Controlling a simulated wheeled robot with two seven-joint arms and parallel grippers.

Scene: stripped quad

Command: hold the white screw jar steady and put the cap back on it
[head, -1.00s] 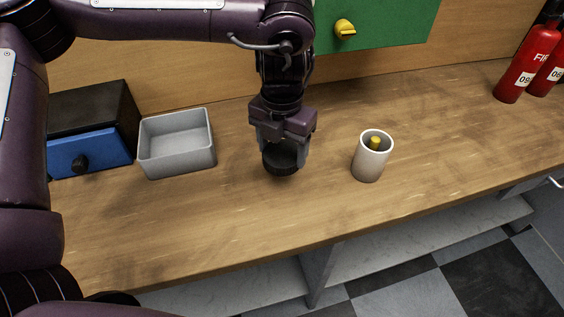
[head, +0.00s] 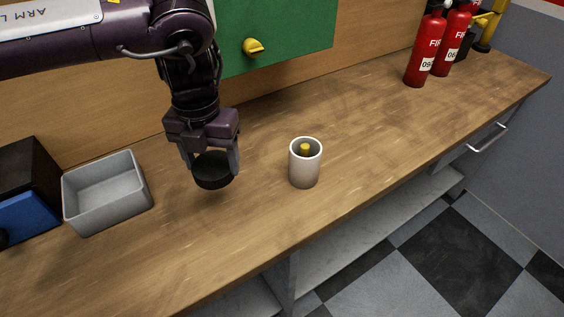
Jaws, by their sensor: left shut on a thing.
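The white screw jar (head: 304,172) stands upright and uncapped on the wooden counter, right of the picture's centre. A yellow thing (head: 305,149) shows inside its mouth. My left gripper (head: 211,165) is shut on the black cap (head: 212,172), a short way to the left of the jar. The cap is held level just above the counter, apart from the jar. No gripper touches the jar. My right gripper is not in the picture.
A grey open bin (head: 108,196) stands at the left, beside a black and blue drawer box (head: 28,192). Red fire extinguishers (head: 425,50) stand at the back right. A green panel with a yellow knob (head: 253,47) is behind. The counter right of the jar is clear.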

